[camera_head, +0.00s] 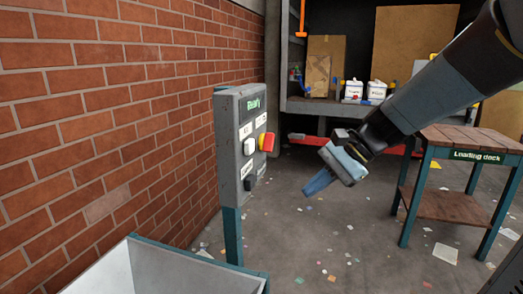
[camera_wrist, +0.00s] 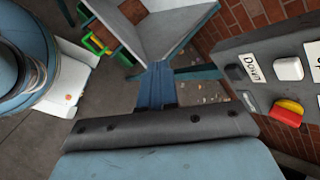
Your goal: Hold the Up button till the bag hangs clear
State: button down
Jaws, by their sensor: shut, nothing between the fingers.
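The control box (camera_head: 231,140) stands on a teal post beside the brick wall. Its small screen reads "Ready". It carries a white button (camera_head: 249,146), a black button (camera_head: 250,183) and a red knob on yellow (camera_head: 266,142). In the wrist view the dark button (camera_wrist: 236,73) is beside a "Down" label; the white button (camera_wrist: 289,68) is beside a partly cut-off label. My gripper (camera_head: 317,185) is shut and empty, to the right of the box, apart from it and pointing down-left. Its fingers also show in the wrist view (camera_wrist: 156,84). I cannot make out a bag.
A grey bin (camera_head: 165,268) with a teal rim is at lower left. White tubs (camera_head: 376,91) and cardboard (camera_head: 318,75) sit on a shelf behind. Scraps litter the floor; space between box and table is open.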

aim_at(252, 148)
jog(key=w+d+m+t+y, duration=0.2)
jog(key=w+m+t+y, duration=0.3)
jog(key=w, duration=1.4)
jog(key=m+y, duration=0.3)
jog(key=m, duration=0.4)
jog(key=shift+w+d+f+m, duration=0.15)
jog(key=shift+w+f+m, duration=0.15)
jog(key=shift+w, duration=0.1)
jog(key=x, duration=1.4)
jog(key=shift+r, duration=0.25)
